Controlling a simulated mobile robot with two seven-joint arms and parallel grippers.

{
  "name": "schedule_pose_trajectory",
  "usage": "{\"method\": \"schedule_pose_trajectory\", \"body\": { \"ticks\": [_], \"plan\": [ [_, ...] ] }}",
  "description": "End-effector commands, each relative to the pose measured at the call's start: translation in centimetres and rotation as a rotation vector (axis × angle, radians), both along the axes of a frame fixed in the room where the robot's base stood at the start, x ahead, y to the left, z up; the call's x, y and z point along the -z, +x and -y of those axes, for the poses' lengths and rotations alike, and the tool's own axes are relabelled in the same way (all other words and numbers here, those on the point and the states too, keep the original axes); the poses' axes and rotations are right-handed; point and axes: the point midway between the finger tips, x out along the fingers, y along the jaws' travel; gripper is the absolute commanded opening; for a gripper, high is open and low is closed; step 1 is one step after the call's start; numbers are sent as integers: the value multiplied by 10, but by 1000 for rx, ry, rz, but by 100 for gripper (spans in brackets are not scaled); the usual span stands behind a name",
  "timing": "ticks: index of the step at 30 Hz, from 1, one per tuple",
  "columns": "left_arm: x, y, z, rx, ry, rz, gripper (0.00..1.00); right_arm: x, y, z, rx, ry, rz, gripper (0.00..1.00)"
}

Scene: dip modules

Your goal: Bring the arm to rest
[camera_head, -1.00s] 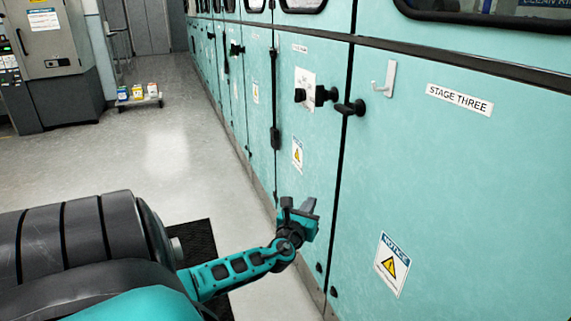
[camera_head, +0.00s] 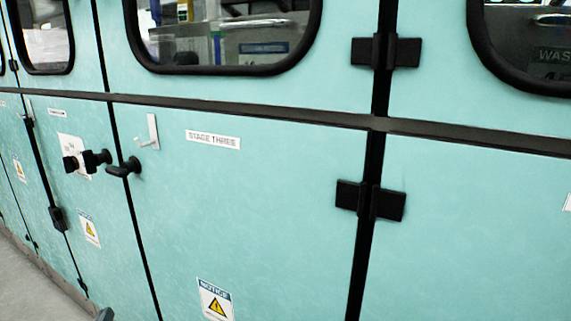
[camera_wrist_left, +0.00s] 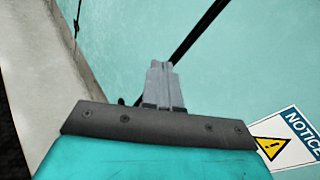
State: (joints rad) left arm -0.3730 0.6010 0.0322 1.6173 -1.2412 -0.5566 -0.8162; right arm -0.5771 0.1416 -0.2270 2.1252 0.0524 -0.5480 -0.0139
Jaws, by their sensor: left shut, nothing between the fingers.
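My left gripper (camera_wrist_left: 160,66) shows in the left wrist view with its grey fingers together and nothing between them. It is in front of the teal cabinet doors, with a NOTICE label (camera_wrist_left: 286,138) to its right. In the head view only a small grey tip of my left gripper (camera_head: 105,314) shows at the bottom edge. The rest of the left arm is out of that view. My right gripper is in neither view.
A teal cabinet wall (camera_head: 270,200) fills the head view. Black door handles (camera_head: 124,167), a white hook (camera_head: 151,132) and black hinges (camera_head: 371,200) stick out from it. Windows (camera_head: 225,35) run above. Grey floor (camera_head: 25,285) shows at lower left.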

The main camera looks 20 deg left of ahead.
Motion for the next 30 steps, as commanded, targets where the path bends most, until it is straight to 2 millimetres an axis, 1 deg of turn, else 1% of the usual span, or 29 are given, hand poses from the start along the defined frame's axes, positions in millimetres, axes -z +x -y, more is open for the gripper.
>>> {"method": "schedule_pose_trajectory", "body": {
  "ticks": [1, 2, 3, 4, 5, 6, 8, 9, 11, 12, 14, 15, 17, 18, 20, 21, 27, 30],
  "plan": [
    [17, -7, 26, -14, -185, 30, 0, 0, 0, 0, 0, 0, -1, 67],
    [26, -11, 42, -26, -303, 51, 0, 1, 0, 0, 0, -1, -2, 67],
    [37, -16, 63, -48, -469, 76, 0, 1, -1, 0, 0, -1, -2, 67],
    [45, -20, 81, -67, -594, 95, 0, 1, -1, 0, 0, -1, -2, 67],
    [51, -24, 98, -89, -718, 113, 0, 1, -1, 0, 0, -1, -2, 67],
    [59, -30, 122, -121, -883, 134, 0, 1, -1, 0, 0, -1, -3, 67],
    [67, -38, 159, -177, -1128, 161, 0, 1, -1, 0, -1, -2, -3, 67],
    [70, -43, 184, -218, -1289, 177, 0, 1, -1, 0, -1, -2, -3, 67],
    [71, -51, 221, -286, -1522, 196, 0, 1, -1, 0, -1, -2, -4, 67],
    [69, -56, 244, -335, -1671, 205, 0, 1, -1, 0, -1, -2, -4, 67],
    [64, -62, 277, -411, -1879, 214, 0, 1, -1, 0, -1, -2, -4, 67],
    [58, -66, 298, -463, -2011, 215, 0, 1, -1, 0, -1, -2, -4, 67],
    [48, -71, 327, -546, -2201, 214, 0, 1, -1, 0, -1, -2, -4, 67],
    [39, -75, 346, -603, -2324, 210, 0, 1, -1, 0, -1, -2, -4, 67],
    [24, -79, 371, -694, -2502, 199, 0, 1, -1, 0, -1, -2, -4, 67],
    [8, -80, 368, -700, -2499, 204, 0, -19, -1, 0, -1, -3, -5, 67],
    [-29, -83, 356, -696, -2466, 232, 0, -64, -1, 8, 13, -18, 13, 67],
    [-49, -86, 350, -698, -2454, 246, 0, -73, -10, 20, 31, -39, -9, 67]
  ]
}}
